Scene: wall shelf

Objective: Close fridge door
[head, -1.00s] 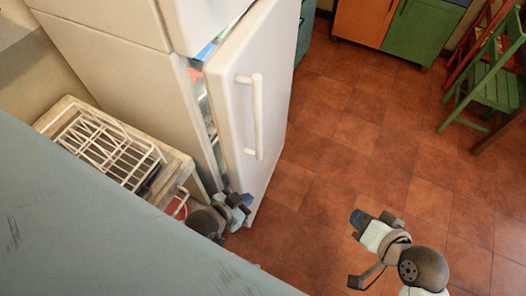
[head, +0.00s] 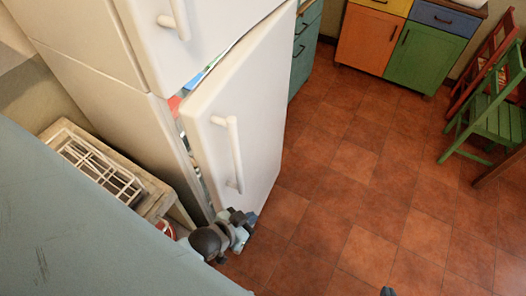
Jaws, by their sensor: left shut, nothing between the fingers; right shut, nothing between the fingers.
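The white fridge (head: 95,100) stands at the left in the head view. Its lower door (head: 255,110) is ajar, with a gap along its left side where some coloured contents show. The door has a white vertical handle (head: 234,152). My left gripper (head: 243,220) is at the bottom of the door, close to its lower edge; I cannot tell whether it touches. It is shut and empty. Of my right gripper only a small dark tip (head: 388,292) shows at the bottom edge of the view.
A low table (head: 160,198) with a white wire rack (head: 100,165) stands left of the fridge. Orange (head: 368,40) and green (head: 424,55) cabinets stand at the back. A green chair (head: 498,120) is at the right. The tiled floor (head: 350,190) in the middle is clear.

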